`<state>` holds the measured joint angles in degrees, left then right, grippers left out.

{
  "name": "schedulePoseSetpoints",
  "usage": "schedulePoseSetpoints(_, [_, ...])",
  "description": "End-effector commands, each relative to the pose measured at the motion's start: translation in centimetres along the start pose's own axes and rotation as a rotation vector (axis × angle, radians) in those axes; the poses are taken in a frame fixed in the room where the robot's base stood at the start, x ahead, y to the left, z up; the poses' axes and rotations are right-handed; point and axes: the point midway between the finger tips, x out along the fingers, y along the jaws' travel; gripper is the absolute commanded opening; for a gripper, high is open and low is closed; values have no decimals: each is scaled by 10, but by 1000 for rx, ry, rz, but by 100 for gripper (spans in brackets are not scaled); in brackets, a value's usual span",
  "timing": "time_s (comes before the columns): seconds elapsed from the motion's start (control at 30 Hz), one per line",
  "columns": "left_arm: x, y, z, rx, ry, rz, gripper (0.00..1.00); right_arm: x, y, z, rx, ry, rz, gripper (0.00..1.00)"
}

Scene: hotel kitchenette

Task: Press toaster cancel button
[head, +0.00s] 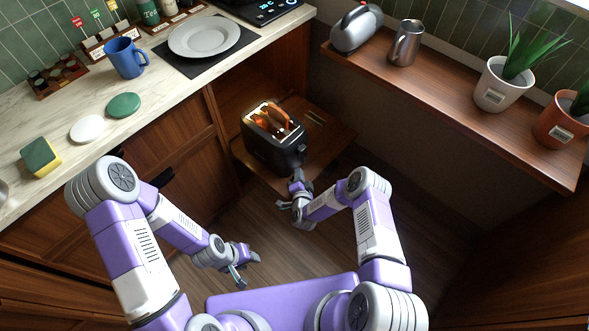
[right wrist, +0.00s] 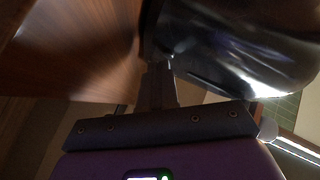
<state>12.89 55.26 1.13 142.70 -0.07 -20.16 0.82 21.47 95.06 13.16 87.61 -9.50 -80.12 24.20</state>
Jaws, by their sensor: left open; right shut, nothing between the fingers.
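The black toaster (head: 262,152) stands on a low wooden shelf, with toast (head: 279,112) showing in its orange-glowing slots. My right gripper (head: 297,177) is shut and empty, close to the toaster's near right end. In the right wrist view the shut fingers (right wrist: 157,72) point toward the toaster's dark shiny body (right wrist: 240,45); I cannot tell whether they touch it. The cancel button cannot be made out in either view. My left gripper (head: 246,268) is open and empty, low over the floor, away from the toaster.
The low shelf (head: 335,133) has bare wood right of the toaster. The left counter holds a blue mug (head: 126,58), a plate (head: 204,36) and a sponge (head: 40,157).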

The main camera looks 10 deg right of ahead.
Motion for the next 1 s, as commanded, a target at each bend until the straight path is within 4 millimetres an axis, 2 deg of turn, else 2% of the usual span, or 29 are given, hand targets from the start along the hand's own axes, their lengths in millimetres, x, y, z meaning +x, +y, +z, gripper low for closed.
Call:
schedulePoseSetpoints(0.63, [-6, 2, 0, 0, 0, 0, 43, -11, 8, -8, 0, 0, 1, 0])
schedulePoseSetpoints(1.0, [-20, 8, 1, 0, 0, 0, 43, -35, 25, -27, 0, 1, 3, 0])
